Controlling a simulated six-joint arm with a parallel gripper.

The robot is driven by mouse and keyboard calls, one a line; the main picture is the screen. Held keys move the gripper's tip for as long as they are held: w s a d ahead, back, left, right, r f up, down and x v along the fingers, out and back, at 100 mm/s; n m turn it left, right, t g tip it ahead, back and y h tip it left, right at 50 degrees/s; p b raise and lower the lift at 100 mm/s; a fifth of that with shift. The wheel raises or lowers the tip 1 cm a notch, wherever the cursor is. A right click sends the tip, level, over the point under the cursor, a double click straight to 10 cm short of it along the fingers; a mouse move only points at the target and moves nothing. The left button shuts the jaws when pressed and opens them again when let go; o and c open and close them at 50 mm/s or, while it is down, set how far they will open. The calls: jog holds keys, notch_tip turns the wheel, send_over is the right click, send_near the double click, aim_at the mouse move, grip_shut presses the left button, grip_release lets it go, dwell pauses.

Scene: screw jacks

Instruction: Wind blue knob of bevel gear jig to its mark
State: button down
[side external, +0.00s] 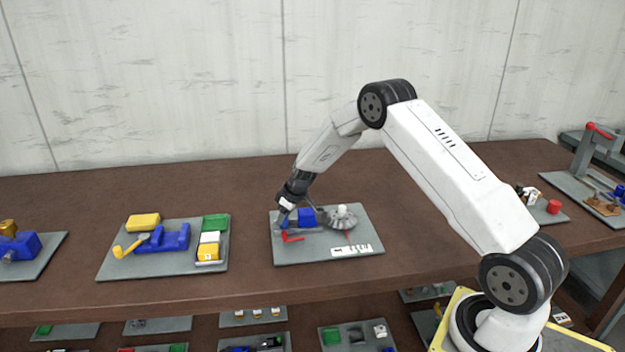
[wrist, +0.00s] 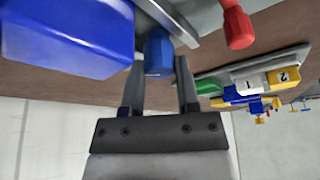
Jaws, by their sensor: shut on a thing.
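The bevel gear jig is on a grey plate (side external: 290,254) in the middle of the bench, with a blue block (side external: 306,216), a grey bevel gear (side external: 341,219) and a red pointer or handle (side external: 292,238). My gripper (side external: 284,214) reaches down at the jig's left side. In the wrist view, my gripper (wrist: 161,82) has its two fingers on either side of the blue knob (wrist: 159,54), shut on it. The blue block (wrist: 68,35) and a red part (wrist: 236,25) also show there. I cannot make out the mark.
To the left stands a plate (side external: 118,262) with a blue fixture (side external: 165,239), yellow parts and a green block (side external: 215,223). A red-handled press (side external: 597,140) and a red cylinder (side external: 553,206) are at the right. Bare bench lies between the plates.

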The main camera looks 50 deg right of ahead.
jog(key=shift+a+m+h, duration=0.1)
jog(key=shift+m+h, duration=0.8)
jog(key=shift+m, duration=1.6)
jog(key=shift+m+g+h, duration=0.3)
jog(key=shift+m+h, duration=0.15)
jog(key=shift+m, duration=0.75)
jog(key=shift+m+g+h, duration=0.3)
jog(key=shift+m+h, duration=0.15)
jog(key=shift+m, duration=0.75)
jog(key=m+g+h, duration=0.1)
jog(key=m, duration=0.4)
jog(key=shift+w+a, duration=0.1)
jog(key=shift+m+g+h, duration=0.3)
jog(key=shift+m+g, duration=0.7)
jog(key=shift+m, duration=1.3)
jog(key=shift+c, duration=1.7)
grip_release()
